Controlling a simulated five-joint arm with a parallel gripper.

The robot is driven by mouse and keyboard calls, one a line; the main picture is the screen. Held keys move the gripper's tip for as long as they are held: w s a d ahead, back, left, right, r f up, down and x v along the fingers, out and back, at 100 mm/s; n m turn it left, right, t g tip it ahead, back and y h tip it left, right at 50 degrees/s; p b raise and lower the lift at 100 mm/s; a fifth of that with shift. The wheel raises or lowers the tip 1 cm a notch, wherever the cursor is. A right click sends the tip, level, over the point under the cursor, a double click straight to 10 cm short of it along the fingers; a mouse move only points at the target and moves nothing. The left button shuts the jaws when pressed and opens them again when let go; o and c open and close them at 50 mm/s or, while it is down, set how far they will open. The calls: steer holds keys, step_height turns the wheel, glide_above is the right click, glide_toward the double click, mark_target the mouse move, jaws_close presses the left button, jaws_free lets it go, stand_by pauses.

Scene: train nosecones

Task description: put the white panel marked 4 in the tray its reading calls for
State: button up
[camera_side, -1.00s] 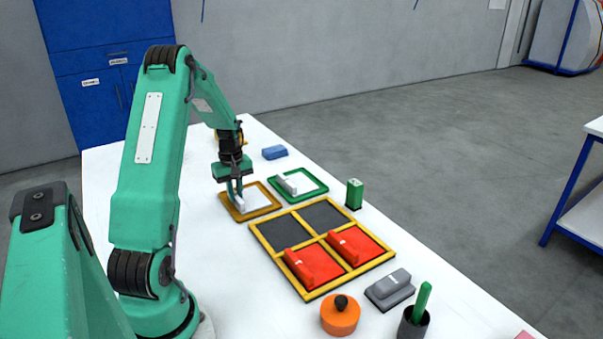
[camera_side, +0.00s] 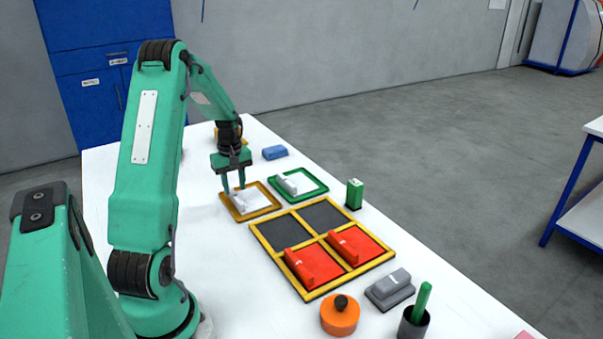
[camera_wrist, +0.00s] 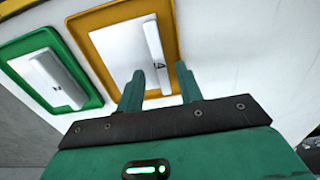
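A white panel (camera_side: 257,196) with a raised handle lies in the amber tray (camera_side: 234,217). In the wrist view this panel (camera_wrist: 125,50) has a small dark mark on its handle that looks like a 4, and the amber tray (camera_wrist: 165,12) surrounds it. Another white panel (camera_side: 287,184) lies in the green tray (camera_side: 316,194); its mark is too small to read surely. My gripper (camera_side: 234,189) is just above the amber tray, fingers apart and empty. In the wrist view the open gripper (camera_wrist: 157,72) points at the near end of the amber tray's panel.
A yellow-framed rack (camera_side: 322,282) has two red panels (camera_side: 314,265) in its near cells and two dark empty cells. A green block (camera_side: 354,194), blue block (camera_side: 274,152), grey block (camera_side: 390,289), orange knob (camera_side: 340,315) and dark cup (camera_side: 412,325) stand around it.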

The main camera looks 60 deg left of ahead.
step_height(320, 180, up, 9)
steer(key=shift+r, duration=0.15)
stand_by(0.5)
steer(key=w+d+r+m+t, duration=0.1)
steer(key=d+r+m, duration=0.2)
steer(key=d, duration=0.4)
steer(key=w+d+r+m+y, duration=0.1)
steer(key=d+r+m, duration=0.15)
steer(key=d, duration=0.35)
steer(key=w+d+r+m+t, duration=0.1)
steer(key=d+r+m, duration=0.25)
steer(key=d, duration=0.35)
steer(key=s+d+m+t, duration=0.1)
steer(key=s+d+m, duration=0.3)
steer(key=d, duration=0.4)
steer(key=s+d+r+m+t+h, duration=0.1)
steer(key=s+d+m+t, duration=0.1)
steer(key=s+d+m, duration=0.3)
steer(key=s+d, duration=0.1)
steer(key=d, duration=0.2)
steer(key=shift+d+t, duration=0.25)
steer(key=shift+t, duration=0.05)
